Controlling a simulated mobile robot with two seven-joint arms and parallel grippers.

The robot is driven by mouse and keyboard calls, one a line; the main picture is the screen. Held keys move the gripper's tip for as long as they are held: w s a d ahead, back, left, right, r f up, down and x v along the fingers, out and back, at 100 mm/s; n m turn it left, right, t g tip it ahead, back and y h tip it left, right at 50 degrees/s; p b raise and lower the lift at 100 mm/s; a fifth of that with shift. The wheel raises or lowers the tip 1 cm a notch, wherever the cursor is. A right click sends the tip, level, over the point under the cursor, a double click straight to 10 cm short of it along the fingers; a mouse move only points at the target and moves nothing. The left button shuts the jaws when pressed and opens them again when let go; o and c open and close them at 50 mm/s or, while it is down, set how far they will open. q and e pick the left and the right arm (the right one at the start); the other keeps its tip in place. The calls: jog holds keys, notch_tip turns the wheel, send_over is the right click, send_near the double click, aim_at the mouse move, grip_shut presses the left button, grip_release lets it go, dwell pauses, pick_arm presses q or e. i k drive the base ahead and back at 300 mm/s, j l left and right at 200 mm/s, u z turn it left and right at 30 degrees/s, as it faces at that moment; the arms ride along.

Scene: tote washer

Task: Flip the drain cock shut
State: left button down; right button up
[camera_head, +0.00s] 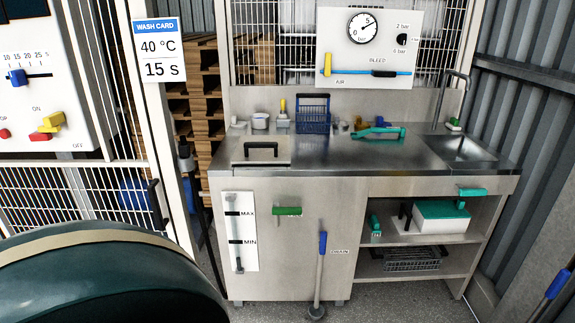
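The drain cock has a blue lever (323,243) on the lower front of the steel washer cabinet. The lever stands upright, in line with the grey pipe (318,280) that runs down below it to the floor. The word DRAIN is printed just to the right of the lever. Neither of my grippers is in view, and nothing is touching the lever.
A green handle (287,211) and a MAX/MIN level gauge (238,232) are on the same cabinet front (280,270). Open shelves (405,241) are to the right. The countertop (345,153) holds a blue basket (313,115) and small items.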

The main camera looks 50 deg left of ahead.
aim_at(322, 248)
jog(key=u, duration=1.95)
